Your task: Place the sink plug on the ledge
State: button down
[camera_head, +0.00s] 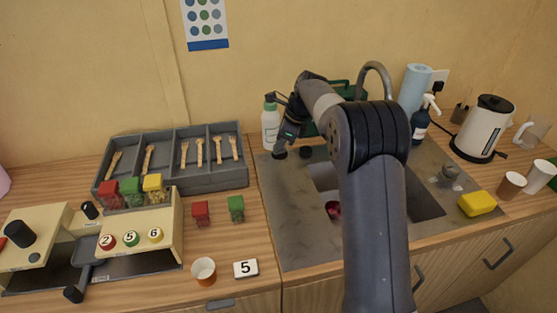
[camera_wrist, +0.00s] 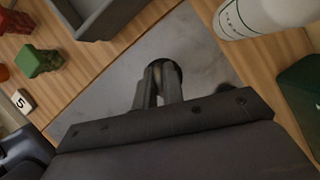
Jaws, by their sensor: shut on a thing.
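The sink plug is a dark round piece between my fingertips; it shows in the wrist view (camera_wrist: 163,66) and as a small black shape in the head view (camera_head: 279,154). My gripper (camera_head: 283,144) points down at the back left of the sink and is shut on the plug; its two fingers (camera_wrist: 160,88) show in the wrist view. The grey metal ledge (camera_head: 290,205) around the sink lies below the plug. I cannot tell whether the plug touches it. A second small dark round thing (camera_head: 305,152) is just right of the plug.
A white soap bottle (camera_head: 270,125) stands close behind my gripper, with a green box (camera_head: 345,92) further right. The sink basin (camera_head: 425,198) holds a red thing (camera_head: 332,208). A grey cutlery tray (camera_head: 215,180) stands left. The ledge's front left is clear.

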aim_at(282, 156)
jog(key=shift+f+p, duration=0.3)
jog(key=shift+f, duration=2.75)
jog(key=shift+f, duration=0.1)
jog(key=c, duration=1.5)
grip_release()
jog(key=v, duration=1.2)
jog(key=shift+b, duration=0.4)
